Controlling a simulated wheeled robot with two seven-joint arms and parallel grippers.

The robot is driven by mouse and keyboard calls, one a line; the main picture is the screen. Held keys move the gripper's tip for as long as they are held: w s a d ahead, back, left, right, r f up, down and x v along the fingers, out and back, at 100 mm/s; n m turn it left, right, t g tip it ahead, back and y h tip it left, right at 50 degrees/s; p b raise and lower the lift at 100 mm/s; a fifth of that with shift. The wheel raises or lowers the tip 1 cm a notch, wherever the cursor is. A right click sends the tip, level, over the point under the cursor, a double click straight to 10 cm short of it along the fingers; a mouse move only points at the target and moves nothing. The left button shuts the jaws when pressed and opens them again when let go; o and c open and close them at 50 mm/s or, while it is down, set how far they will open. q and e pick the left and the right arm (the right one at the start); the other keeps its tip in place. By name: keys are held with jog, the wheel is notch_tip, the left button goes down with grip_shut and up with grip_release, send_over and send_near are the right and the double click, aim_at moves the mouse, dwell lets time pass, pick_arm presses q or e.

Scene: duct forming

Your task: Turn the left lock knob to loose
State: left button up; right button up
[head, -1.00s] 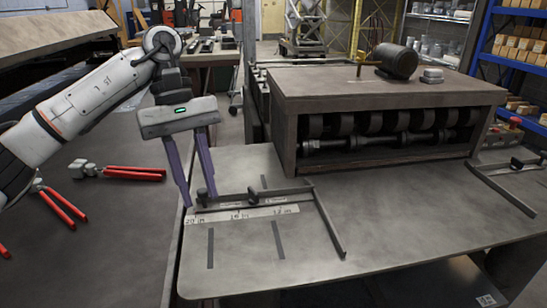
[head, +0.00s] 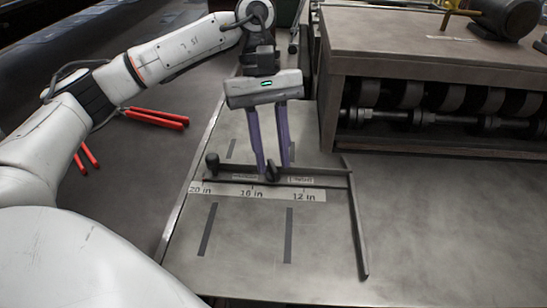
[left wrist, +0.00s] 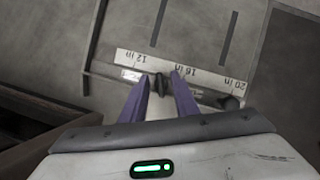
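The fence gauge on the near table has a long dark bar (head: 322,171) behind a white inch scale (head: 246,192). A dark, flat-sided lock knob (head: 271,172) sits on the bar between the 16 in and 12 in marks. A rounder black knob (head: 212,162) stands at the bar's left end, near 20 in. My left gripper (head: 276,170) points down with its purple fingers apart, at the flat-sided knob. In the left wrist view this knob (left wrist: 160,84) lies between the fingertips, with gaps on both sides. Contact is not visible. My right gripper is not in view.
A roller machine (head: 425,55) stands behind and right of the gauge. A side arm (head: 357,225) of the gauge runs toward the front. Red-handled tools (head: 158,118) lie on the left table. The table right of the gauge is clear.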

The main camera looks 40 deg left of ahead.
pick_arm(q)
jog(key=shift+s+d+f, duration=0.1)
jog(key=shift+d+f, duration=0.1)
jog(key=shift+f, duration=0.4)
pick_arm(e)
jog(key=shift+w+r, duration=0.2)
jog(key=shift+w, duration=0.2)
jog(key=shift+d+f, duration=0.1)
pick_arm(q)
grip_shut()
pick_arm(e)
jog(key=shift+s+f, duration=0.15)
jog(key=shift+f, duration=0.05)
